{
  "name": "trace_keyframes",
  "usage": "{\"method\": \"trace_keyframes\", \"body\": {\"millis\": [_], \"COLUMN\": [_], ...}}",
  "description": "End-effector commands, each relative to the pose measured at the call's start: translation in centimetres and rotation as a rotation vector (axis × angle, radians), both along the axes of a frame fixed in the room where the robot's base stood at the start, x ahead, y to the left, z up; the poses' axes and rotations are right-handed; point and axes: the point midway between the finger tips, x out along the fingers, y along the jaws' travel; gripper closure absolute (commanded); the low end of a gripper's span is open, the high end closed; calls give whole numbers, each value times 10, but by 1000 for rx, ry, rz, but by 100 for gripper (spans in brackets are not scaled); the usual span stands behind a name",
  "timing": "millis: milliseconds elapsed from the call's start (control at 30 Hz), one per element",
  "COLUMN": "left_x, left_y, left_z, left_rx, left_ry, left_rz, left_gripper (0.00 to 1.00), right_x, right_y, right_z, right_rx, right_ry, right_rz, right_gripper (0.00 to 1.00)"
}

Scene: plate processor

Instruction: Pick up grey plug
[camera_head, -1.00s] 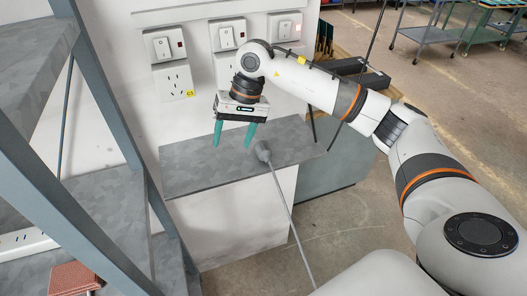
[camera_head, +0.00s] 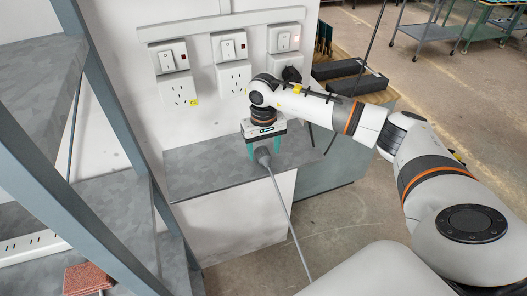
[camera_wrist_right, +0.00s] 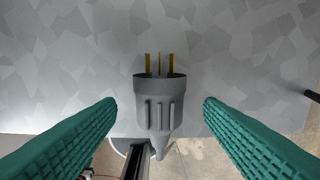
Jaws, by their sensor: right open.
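The grey plug (camera_wrist_right: 158,105) lies on the grey shelf (camera_head: 205,176), its brass prongs pointing away in the right wrist view. In the head view the plug (camera_head: 263,156) is near the shelf's front edge, with its grey cable running down towards the front. My right gripper (camera_head: 264,160) is over the plug with its green fingers pointing down. In the right wrist view the open fingers (camera_wrist_right: 160,118) stand on either side of the plug, with a gap on both sides. My left gripper is not in view.
Wall sockets with switches (camera_head: 180,92) (camera_head: 234,77) are behind the shelf. A black plug (camera_head: 291,74) sits at the right socket. A blue-grey rack frame (camera_head: 110,120) stands at the left. The left part of the shelf is bare.

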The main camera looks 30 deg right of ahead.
Motion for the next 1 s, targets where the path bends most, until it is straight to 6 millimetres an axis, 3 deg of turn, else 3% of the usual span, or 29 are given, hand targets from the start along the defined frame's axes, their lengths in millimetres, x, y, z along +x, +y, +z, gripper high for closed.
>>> {"method": "trace_keyframes", "body": {"millis": [33, 200, 433, 700, 767, 1000], "left_x": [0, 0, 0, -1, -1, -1], "left_y": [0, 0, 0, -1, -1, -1], "left_z": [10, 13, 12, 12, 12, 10], "left_rx": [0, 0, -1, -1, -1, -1], "left_ry": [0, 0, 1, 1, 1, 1], "left_rz": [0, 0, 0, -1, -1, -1], "left_gripper": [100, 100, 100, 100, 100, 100], "right_x": [-1, 0, 1, 1, 1, 1], "right_y": [1, 0, 0, 0, 0, 0], "right_z": [-4, -21, -23, -23, -23, -20], "right_rx": [1, 1, 1, 1, 1, 1], "right_ry": [6, 1, -1, -1, -1, -3], "right_rz": [-1, 0, 0, 0, 0, 0], "right_gripper": [38, 38, 38, 82, 87, 87]}}
